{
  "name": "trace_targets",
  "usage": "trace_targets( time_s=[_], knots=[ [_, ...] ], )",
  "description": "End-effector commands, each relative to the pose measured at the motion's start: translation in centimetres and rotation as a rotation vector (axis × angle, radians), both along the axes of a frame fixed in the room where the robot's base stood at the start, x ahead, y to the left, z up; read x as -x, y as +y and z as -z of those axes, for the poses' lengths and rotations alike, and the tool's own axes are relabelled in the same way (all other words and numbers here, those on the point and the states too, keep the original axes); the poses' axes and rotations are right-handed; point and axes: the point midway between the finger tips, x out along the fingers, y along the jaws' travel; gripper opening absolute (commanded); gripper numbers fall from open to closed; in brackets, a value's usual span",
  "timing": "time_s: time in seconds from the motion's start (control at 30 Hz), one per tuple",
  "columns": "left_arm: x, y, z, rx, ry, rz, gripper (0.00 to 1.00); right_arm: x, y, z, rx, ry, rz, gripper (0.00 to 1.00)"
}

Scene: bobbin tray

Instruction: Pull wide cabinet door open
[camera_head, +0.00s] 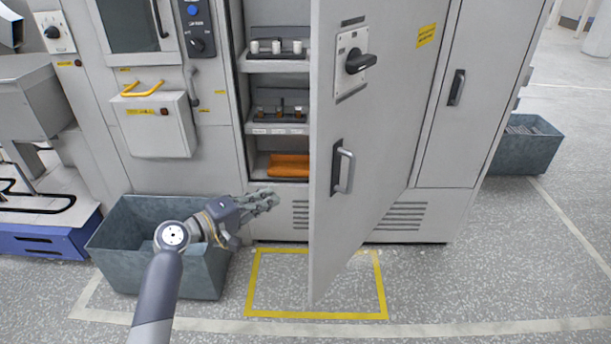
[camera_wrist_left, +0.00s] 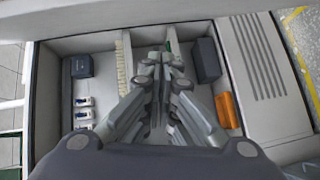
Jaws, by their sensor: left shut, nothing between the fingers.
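The wide cabinet door (camera_head: 385,120) is grey and stands swung open toward me in the head view, with a metal handle (camera_head: 343,170) and a black rotary switch (camera_head: 360,62) on its outer face. My left gripper (camera_head: 272,198) is left of the door's free edge, in front of the cabinet opening and apart from the handle. It is shut and empty. In the left wrist view its fingers (camera_wrist_left: 163,62) are together and point toward the cabinet's shelves (camera_wrist_left: 125,70). My right gripper is not in view.
Open shelves (camera_head: 278,128) hold small bobbins and an orange item (camera_head: 287,166). A grey bin (camera_head: 125,227) stands on the floor beneath my left arm. A yellow floor outline (camera_head: 262,314) lies under the door. Another bin (camera_head: 528,150) is at the right.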

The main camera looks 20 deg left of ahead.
Motion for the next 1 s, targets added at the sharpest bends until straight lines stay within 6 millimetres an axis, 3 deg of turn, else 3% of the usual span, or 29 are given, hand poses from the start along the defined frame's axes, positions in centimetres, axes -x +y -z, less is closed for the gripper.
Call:
trace_targets(
  time_s=[0.13,0.37,0.83,1.0],
  knots=[
    [1.1,1.3,-3.4,0.145,-0.024,0.055,0.0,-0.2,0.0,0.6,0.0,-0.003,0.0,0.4],
    [0.9,1.1,-5.0,0.204,-0.036,0.083,0.0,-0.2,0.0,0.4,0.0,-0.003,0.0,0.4],
    [-6.7,-4.1,-5.1,0.202,-0.035,0.083,0.0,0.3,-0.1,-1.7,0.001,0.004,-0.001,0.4],
    [-5.8,-6.5,-5.1,0.2,-0.034,0.081,0.0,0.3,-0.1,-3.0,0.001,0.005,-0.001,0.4]
  ],
)
